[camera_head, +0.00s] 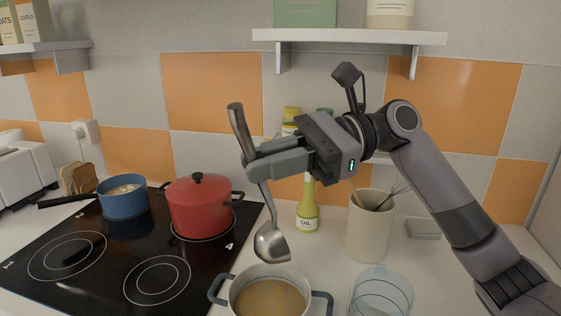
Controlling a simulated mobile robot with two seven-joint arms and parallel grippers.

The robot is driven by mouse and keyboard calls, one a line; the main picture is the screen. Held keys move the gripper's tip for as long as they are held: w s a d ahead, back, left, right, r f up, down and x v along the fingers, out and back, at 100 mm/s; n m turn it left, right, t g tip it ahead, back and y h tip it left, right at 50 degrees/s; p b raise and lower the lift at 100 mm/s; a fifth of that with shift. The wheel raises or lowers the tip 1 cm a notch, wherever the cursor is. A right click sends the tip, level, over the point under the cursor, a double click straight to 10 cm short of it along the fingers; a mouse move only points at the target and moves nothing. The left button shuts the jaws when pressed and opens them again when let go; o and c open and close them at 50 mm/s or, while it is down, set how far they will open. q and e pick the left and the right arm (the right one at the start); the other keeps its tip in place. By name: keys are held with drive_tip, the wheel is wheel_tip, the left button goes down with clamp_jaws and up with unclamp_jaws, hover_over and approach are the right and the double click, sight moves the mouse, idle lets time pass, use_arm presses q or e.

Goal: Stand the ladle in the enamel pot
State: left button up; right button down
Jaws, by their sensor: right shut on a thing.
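The ladle (271,242) is a steel one with a dark handle end. My right gripper (250,163) is shut on its handle and holds it nearly upright, bowl down. The ladle's bowl appears just above the back rim of the enamel pot (221,293). This pot is pale inside with dark blue handles, and it holds a brown liquid. The picture's bottom edge cuts off its front. My left gripper is not in view.
A red lidded pot (199,208) and a blue saucepan (124,199) stand on the black hob (95,285). A shelf (350,37) hangs above.

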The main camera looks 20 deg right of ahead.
sight(268, 198)
drive_tip(key=shift+f+b, duration=1.15)
drive_tip(key=shift+f, duration=0.3)
drive_tip(key=shift+f+b, duration=1.15)
drive_tip(key=shift+b, duration=0.35)
drive_tip(key=shift+f+b, duration=1)
drive_tip(key=shift+f, duration=2.9)
drive_tip(key=c, duration=1)
unclamp_jaws()
drive_tip(key=shift+c, duration=0.2)
drive_tip(key=d+r, duration=0.1)
drive_tip(key=d, duration=0.6)
drive_tip(key=shift+b, duration=0.35)
